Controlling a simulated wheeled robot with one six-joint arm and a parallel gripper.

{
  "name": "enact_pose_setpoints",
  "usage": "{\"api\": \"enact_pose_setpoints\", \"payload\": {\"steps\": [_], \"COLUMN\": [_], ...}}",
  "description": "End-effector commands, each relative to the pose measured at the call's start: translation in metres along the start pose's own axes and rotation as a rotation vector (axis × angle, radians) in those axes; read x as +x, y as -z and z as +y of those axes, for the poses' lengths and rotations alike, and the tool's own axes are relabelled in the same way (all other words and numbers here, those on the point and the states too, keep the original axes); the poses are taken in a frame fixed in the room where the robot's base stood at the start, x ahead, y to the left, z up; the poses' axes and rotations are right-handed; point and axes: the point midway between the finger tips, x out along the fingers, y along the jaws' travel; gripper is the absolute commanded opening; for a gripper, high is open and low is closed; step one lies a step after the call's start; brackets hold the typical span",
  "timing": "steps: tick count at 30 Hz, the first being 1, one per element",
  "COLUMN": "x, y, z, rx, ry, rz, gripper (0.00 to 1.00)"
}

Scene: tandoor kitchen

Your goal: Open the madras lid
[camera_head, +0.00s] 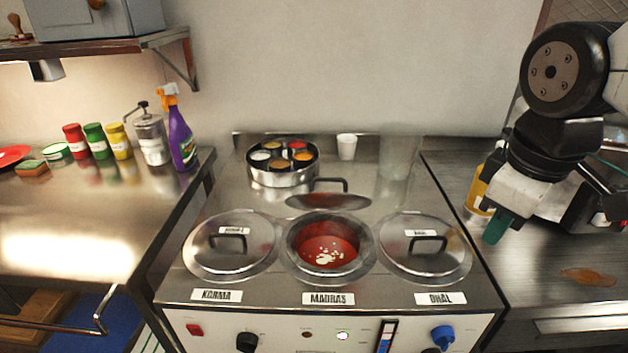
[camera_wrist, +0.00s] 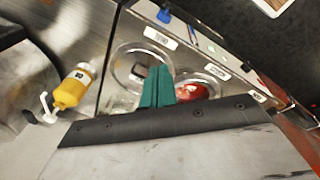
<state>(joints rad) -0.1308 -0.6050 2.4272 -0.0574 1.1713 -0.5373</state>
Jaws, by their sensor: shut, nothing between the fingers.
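The pot labelled MADRAS (camera_head: 372,262) in the middle of the warmer stands uncovered, showing red sauce with pale pieces. The madras lid (camera_head: 322,202) is behind that opening, its dark handle above it; I cannot tell whether it rests on the top or is tilted. My gripper (camera_head: 497,228) is at the right, over the right counter and well apart from the madras lid. Its green fingers also show in the wrist view (camera_wrist: 158,90), shut together and empty. The red sauce (camera_wrist: 192,91) shows beside the fingers there.
Lidded pots KORMA (camera_head: 222,262) and DHAL (camera_head: 432,262) flank the madras pot. A round spice tin (camera_head: 283,178) and a white cup (camera_head: 346,147) stand behind. A yellow bottle (camera_wrist: 72,88) stands near my gripper. A purple spray bottle (camera_head: 182,140) is on the left counter.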

Motion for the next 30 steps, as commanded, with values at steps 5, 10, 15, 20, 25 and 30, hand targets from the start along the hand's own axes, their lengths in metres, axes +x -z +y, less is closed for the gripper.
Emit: {"api": "enact_pose_setpoints", "payload": {"steps": [5,10,15,20,25,30], "x": [-0.011,-0.014,-0.011,-0.009,-0.002,0.022], "y": [0.081,0.161,0.228,0.264,0.277,0.279], "z": [0.009,0.000,-0.022,-0.039,-0.045,-0.042], "rx": [-0.715,-1.390,-1.946,-2.261,-2.374,-2.377], "ry": [-0.049,-0.111,-0.171,-0.212,-0.229,-0.224], "rz": [0.010,0.003,-0.021,-0.045,-0.056,-0.058], "gripper": [0.00,0.00,0.00,0.00,0.00,0.00]}}
